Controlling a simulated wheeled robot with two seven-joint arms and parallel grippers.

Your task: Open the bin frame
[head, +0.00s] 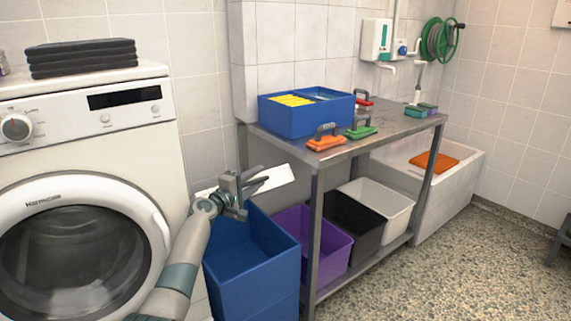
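A tall blue bin (252,262) stands on the floor between the washing machine and the metal table, its open top facing up. A flat white panel (280,176) sits above its back edge, partly hidden by my gripper; I cannot tell how it is joined to the bin. My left gripper (262,174) is over the bin's back left rim, in front of the white panel. Its two fingers look apart, with nothing clearly between them. Whether it touches the panel cannot be told. My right gripper is not in view.
A washing machine (170,150) with folded dark towels (82,58) stands left. The metal table (385,128) holds a blue crate (300,122) and several brushes. Under it are purple (335,258), black (350,225) and white (385,212) bins.

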